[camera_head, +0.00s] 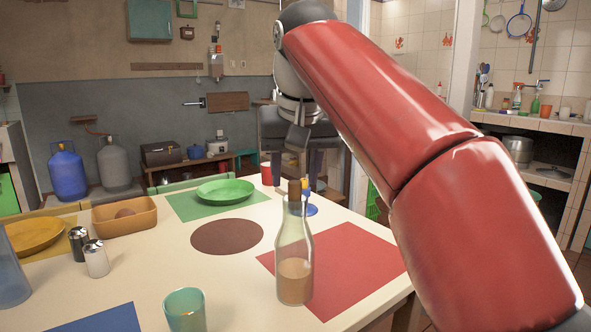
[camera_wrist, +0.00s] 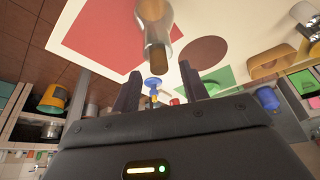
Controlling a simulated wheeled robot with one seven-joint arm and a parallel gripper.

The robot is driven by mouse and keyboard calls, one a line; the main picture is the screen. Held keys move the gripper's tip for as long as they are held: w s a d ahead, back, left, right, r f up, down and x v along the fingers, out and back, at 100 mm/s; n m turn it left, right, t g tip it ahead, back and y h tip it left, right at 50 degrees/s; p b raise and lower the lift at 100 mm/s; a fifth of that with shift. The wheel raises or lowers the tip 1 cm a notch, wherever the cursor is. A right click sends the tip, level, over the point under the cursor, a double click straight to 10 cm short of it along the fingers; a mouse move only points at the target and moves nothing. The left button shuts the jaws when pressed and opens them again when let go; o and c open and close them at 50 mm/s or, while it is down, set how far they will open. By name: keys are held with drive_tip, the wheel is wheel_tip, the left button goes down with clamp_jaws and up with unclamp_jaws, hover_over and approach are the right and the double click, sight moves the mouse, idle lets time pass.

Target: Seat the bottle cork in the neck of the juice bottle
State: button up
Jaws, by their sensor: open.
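The juice bottle (camera_head: 294,262) is clear glass with some tan juice at the bottom. It stands upright at the edge of the red placemat. The brown bottle cork (camera_head: 294,190) is at the top of the bottle, upright in the mouth, with its upper part sticking out. The wrist view, which is inverted, also shows the bottle (camera_wrist: 153,14) and the cork (camera_wrist: 157,57) in its neck. How deep the cork sits is hard to tell. My gripper (camera_wrist: 160,78) is open and empty, with its fingers apart from the cork. In the head view it hangs above and behind the bottle.
A blue and yellow stemmed item (camera_head: 310,209) stands behind the bottle, near a red cup (camera_head: 266,175). A green plate (camera_head: 225,190), teal glass (camera_head: 184,310), salt and pepper shakers (camera_head: 96,259) and a basket (camera_head: 124,216) share the table. The brown round mat (camera_head: 227,237) is bare.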

sight(298, 183)
drive_tip(key=shift+r, duration=0.1)
wheel_tip(298, 183, up, 2)
drive_tip(key=shift+r+p, duration=0.15)
drive_tip(key=shift+p, duration=0.7)
wheel_tip(298, 183, up, 2)
drive_tip(key=shift+w+r, duration=0.1)
drive_tip(key=shift+r, duration=0.1)
drive_tip(key=shift+w+d+r, duration=0.1)
drive_tip(key=shift+d+r, duration=0.05)
drive_tip(key=shift+r, duration=0.45)
drive_tip(key=shift+s+a+r, duration=0.2)
drive_tip(key=shift+r, duration=0.25)
drive_tip(key=shift+d, duration=0.1)
